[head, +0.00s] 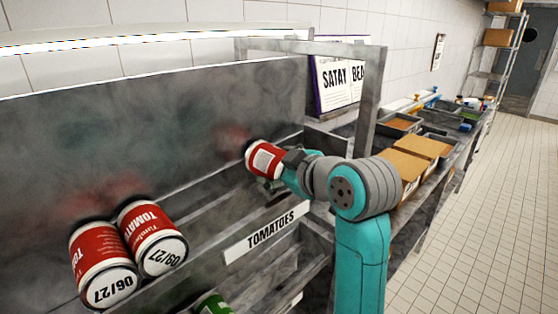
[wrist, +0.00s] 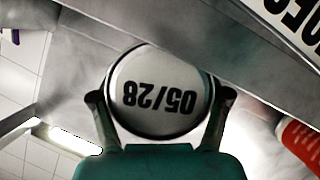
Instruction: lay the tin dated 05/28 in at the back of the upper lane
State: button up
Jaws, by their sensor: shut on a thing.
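My gripper (head: 281,164) is shut on a red and white tin (head: 263,158) at the right end of the upper lane (head: 205,193). The wrist view shows the tin's end (wrist: 160,93) marked 05/28, upside down, between the two fingers (wrist: 160,120). In the head view the tin is above the lane, near the back panel; I cannot tell whether it touches. Two tomato tins lie at the lane's left end, one marked 06/27 (head: 100,262) and one marked 09/27 (head: 150,236). A red tin (wrist: 300,142) shows at the wrist view's right edge.
The TOMATOES label (head: 267,232) is on the lane's front rail. A grey frame post (head: 366,110) stands right of my gripper. A green tin (head: 212,304) lies in the lane below. Cardboard boxes (head: 412,160) stand on the counter at right. The upper lane's middle is clear.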

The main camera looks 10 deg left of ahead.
dwell(0.3)
jog(key=o, duration=1.6)
jog(key=shift+f, duration=0.15)
